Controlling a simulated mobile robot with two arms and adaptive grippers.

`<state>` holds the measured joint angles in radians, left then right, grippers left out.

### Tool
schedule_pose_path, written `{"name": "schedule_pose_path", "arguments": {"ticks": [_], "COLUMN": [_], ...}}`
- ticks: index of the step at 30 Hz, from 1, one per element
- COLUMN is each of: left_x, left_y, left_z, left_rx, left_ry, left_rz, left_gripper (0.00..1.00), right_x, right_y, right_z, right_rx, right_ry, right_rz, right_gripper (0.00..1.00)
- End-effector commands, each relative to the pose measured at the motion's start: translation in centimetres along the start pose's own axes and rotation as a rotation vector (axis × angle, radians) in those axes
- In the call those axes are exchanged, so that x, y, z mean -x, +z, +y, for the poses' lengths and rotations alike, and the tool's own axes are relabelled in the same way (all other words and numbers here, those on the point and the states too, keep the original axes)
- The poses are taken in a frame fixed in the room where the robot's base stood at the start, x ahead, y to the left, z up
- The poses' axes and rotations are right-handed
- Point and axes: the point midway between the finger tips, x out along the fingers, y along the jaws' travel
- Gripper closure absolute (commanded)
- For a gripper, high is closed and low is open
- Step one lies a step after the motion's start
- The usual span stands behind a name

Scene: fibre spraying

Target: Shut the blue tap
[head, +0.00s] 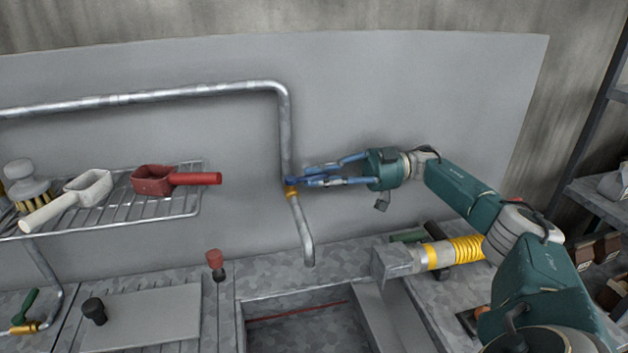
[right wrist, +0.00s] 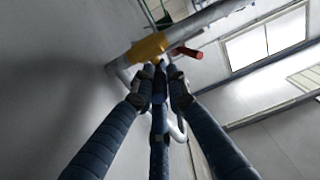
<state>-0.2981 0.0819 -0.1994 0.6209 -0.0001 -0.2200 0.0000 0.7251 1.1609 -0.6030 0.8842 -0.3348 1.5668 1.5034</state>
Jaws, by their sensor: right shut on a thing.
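The blue tap has a brass-yellow body (head: 291,192) on the grey metal pipe, above the downturned spout. In the right wrist view the body (right wrist: 148,48) is at upper centre. Its blue handle (right wrist: 159,145) runs from the body towards the camera, between my fingers, and sticks out to the right, crosswise to the pipe, in the head view. My right gripper (head: 302,180) reaches in from the right and is shut on the blue handle close to the body; its fingertips (right wrist: 163,92) partly cover the handle. My left gripper is out of view.
A wire rack (head: 150,212) at left holds a red scoop (head: 153,180), a white scoop (head: 88,188) and a brush (head: 26,180). A sink basin (head: 305,325) lies below the spout. A yellow coiled hose (head: 458,250) lies under my right arm. A green-handled tap (head: 25,308) is at lower left.

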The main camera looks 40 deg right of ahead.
Motion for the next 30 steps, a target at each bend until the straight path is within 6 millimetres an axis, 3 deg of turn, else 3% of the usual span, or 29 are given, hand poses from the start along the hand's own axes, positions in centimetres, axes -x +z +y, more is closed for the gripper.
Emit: {"name": "schedule_pose_path", "arguments": {"ticks": [5, 6, 9, 20, 30], "left_x": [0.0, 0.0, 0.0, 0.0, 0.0], "left_y": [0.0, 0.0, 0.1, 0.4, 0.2], "left_z": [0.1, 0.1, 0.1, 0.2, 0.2], "left_rx": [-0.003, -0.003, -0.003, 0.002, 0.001], "left_ry": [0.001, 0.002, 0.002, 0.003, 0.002], "left_rz": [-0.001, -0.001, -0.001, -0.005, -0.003], "left_gripper": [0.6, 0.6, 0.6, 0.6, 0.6], "right_x": [0.0, -0.1, -0.1, 0.3, 5.1], "right_y": [0.7, 0.7, 0.6, 0.2, 0.3], "right_z": [-0.1, -0.1, -0.1, 0.0, 0.2], "right_rx": [-0.008, -0.008, -0.007, -0.001, -0.005], "right_ry": [-0.001, -0.001, -0.001, 0.0, 0.004], "right_rz": [-0.012, -0.012, -0.012, -0.005, -0.003], "right_gripper": [1.0, 0.85, 0.65, 0.64, 0.64]}}
